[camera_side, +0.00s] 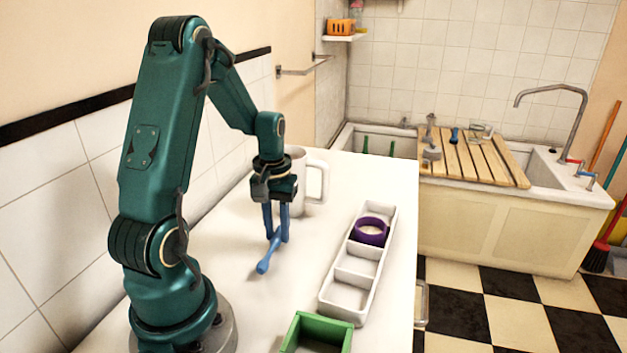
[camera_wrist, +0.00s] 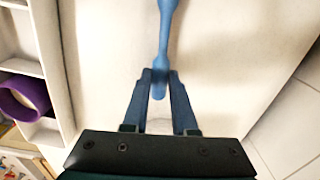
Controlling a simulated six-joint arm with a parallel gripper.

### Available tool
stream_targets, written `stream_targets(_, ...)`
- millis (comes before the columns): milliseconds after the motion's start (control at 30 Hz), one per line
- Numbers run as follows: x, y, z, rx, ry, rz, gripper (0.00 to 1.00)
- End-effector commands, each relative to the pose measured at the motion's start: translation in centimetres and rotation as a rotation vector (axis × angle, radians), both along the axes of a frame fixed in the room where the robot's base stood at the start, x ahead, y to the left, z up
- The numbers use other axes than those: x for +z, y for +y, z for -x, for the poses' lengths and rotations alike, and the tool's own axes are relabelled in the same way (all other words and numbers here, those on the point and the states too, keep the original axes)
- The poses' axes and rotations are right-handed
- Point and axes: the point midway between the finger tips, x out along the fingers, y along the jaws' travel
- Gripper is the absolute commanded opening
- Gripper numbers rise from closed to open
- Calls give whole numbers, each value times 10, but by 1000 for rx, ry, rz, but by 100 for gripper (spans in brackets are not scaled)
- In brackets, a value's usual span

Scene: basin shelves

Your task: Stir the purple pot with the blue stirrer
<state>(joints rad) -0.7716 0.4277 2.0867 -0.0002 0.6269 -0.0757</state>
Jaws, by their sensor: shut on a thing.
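The purple pot (camera_side: 371,231) is a short round ring-like vessel with a pale inside. It sits in the far compartment of the white divided tray (camera_side: 326,294), and it also shows at the left edge of the wrist view (camera_wrist: 24,98). The blue stirrer (camera_side: 264,266) slants down from my gripper (camera_side: 276,237), with its lower end at or near the white counter. In the wrist view the stirrer (camera_wrist: 165,38) runs up from between the fingertips (camera_wrist: 160,75). My gripper is shut on it, left of the tray and apart from the pot.
A white mug (camera_side: 300,180) stands just behind my gripper. A green open box (camera_side: 317,333) is at the counter's front. The tray's other compartments look empty. A tiled wall is on the left; a basin with a wooden rack (camera_side: 476,160) is beyond the counter.

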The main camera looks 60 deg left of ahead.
Motion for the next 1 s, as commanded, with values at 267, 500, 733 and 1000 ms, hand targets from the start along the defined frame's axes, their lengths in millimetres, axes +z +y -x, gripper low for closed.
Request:
stream_targets(267,0,0,0,0,0,0,0)
stream_targets(500,-4,0,0,0,1,1,0)
stream_targets(733,-8,0,0,0,1,1,0)
stream_targets(1000,-12,0,0,0,1,1,33)
